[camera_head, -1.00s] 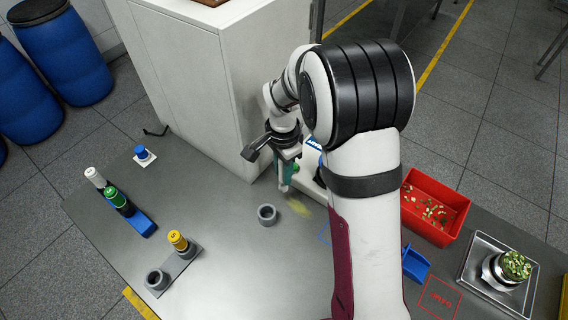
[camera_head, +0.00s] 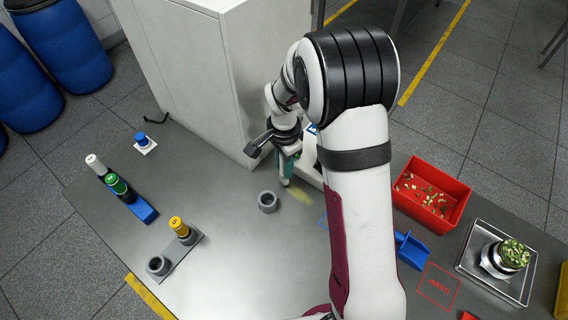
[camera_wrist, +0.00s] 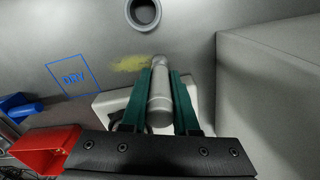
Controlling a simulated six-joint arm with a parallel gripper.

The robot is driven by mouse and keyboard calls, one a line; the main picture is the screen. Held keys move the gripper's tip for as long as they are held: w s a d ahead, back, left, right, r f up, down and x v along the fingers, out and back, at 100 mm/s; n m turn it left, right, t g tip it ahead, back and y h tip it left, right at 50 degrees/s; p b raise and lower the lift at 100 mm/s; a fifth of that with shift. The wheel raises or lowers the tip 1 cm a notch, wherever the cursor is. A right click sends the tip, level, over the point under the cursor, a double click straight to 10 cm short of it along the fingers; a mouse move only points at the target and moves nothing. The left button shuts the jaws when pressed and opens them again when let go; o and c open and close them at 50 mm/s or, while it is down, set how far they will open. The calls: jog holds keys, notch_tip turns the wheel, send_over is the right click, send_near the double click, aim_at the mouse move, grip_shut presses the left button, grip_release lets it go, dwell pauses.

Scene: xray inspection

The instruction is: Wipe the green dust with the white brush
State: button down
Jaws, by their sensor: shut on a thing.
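My gripper (camera_wrist: 159,108) is shut on a pale grey-white cylinder, the white brush (camera_wrist: 160,98), between its green fingers. In the head view my gripper (camera_head: 287,163) is near the cabinet, with the brush's lower end (camera_head: 285,182) pointing down. The green dust (camera_wrist: 133,63) is a faint yellow-green smear on the grey table. In the wrist view it lies just left of the brush's far end. The dust (camera_head: 301,196) also shows in the head view, partly near my arm. Whether the brush touches the table or dust is unclear; its bristles are not clearly visible.
A grey ring holder (camera_head: 268,201) stands close to the dust. A white cabinet (camera_head: 225,90) rises behind my gripper. A blue-outlined square (camera_wrist: 73,74) is marked on the table. A red bin (camera_head: 432,194), blue scoop (camera_head: 411,250) and metal tray (camera_head: 498,262) are at right; bottles (camera_head: 118,185) at left.

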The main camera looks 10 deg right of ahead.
jog(key=shift+f, duration=0.75)
dwell(0.6)
jog(key=shift+s+d, duration=0.75)
jog(key=shift+s, duration=0.05)
jog(key=shift+d, duration=0.1)
jog(key=shift+s+d, duration=0.7)
jog(key=shift+s, duration=0.1)
jog(key=shift+s+d, duration=0.8)
